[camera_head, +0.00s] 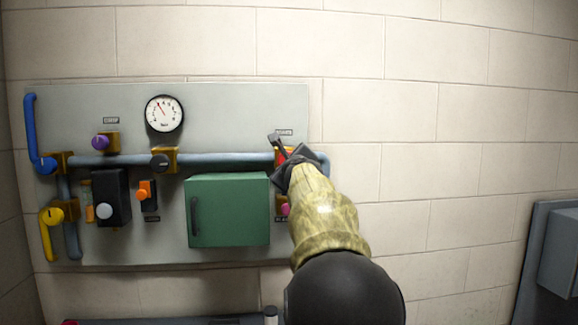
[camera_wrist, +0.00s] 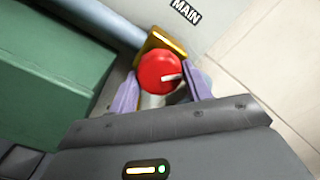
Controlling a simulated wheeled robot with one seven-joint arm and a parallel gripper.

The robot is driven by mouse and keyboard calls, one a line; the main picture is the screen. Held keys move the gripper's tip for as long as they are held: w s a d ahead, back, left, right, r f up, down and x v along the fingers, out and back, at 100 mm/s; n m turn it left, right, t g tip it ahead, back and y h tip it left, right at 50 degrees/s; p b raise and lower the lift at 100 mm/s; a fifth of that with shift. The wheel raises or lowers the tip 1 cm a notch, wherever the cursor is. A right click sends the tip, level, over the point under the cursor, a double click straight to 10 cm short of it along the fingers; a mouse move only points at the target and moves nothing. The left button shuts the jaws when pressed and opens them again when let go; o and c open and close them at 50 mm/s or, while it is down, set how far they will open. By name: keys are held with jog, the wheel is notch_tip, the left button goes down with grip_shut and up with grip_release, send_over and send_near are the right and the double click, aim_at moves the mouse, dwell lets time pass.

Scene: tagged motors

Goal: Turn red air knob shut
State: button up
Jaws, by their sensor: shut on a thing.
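The red knob (camera_wrist: 158,73) sits on a brass valve body (camera_wrist: 165,40) on a grey-blue pipe, with a label reading MAIN above it in the wrist view. A pale pointer mark on its face points to the right in that view. My gripper (camera_wrist: 158,90) has its two purple fingers on either side of the knob and is shut on it. In the head view my gripper (camera_head: 284,158) is at the right end of the pipe, and the arm hides most of the knob.
A green box (camera_head: 230,212) stands out from the panel (camera_head: 230,120) just left of my gripper. A gauge (camera_head: 164,113), a purple knob (camera_head: 99,142), and blue and yellow levers are farther left. Bare wall lies to the right.

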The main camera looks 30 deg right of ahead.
jog(key=shift+n+b, duration=0.8)
jog(key=shift+n, duration=3.5)
jog(key=o, duration=1)
jog(key=shift+c, duration=0.2)
